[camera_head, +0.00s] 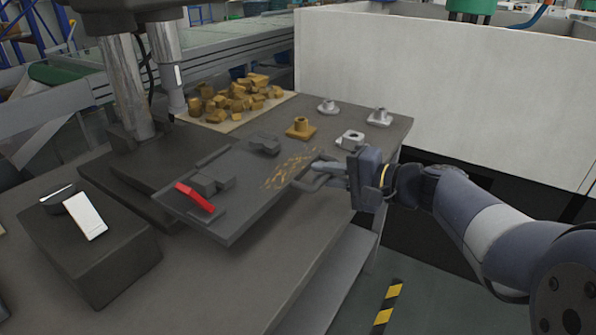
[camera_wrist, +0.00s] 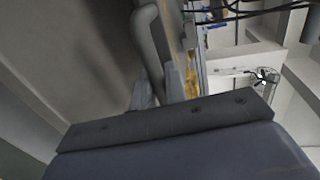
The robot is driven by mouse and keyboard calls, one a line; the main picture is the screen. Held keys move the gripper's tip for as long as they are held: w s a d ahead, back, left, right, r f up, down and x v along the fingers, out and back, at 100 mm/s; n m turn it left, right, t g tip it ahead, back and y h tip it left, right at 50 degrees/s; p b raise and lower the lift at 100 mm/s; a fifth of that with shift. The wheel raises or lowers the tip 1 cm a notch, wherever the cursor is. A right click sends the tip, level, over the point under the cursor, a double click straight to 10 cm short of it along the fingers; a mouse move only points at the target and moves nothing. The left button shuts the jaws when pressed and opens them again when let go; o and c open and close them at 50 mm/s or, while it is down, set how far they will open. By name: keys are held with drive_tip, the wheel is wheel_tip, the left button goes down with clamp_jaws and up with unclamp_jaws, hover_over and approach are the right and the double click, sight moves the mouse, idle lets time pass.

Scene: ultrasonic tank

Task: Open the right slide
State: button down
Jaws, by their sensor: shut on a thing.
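The slide (camera_head: 235,217) is a flat dark grey plate on the workbench, jutting out from the base of the press-like machine. It carries a red lever (camera_head: 195,197) and small dark clamp blocks. A grey bar handle (camera_head: 308,185) sits at its right edge, and my gripper (camera_head: 328,174) is there with its fingers closed around it. In the wrist view the curved handle (camera_wrist: 149,40) runs down between the fingertips of my gripper (camera_wrist: 160,88). The exact contact is partly hidden by the fingers.
Brass pieces (camera_head: 235,98) lie piled on a light board behind. A brass flanged part (camera_head: 300,128) and several silver ones (camera_head: 379,117) stand at the bench's back right. A dark box with a white switch (camera_head: 85,215) is at left. A white-walled tank (camera_head: 440,85) stands behind my arm.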

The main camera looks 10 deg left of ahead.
drive_tip(key=shift+f+v, duration=0.15)
drive_tip(key=shift+v, duration=0.65)
drive_tip(key=shift+f+v, duration=0.2)
drive_tip(key=shift+v, duration=0.6)
drive_tip(key=c, duration=1.5)
unclamp_jaws()
drive_tip(key=p+v, duration=0.1)
drive_tip(key=v, duration=0.9)
drive_tip(key=shift+s+d+r, duration=0.1)
drive_tip(key=shift+d, duration=0.25)
drive_tip(key=b+x, duration=0.1)
drive_tip(key=x, duration=0.9)
drive_tip(key=shift+a, duration=0.3)
drive_tip(key=shift+w+a, duration=0.2)
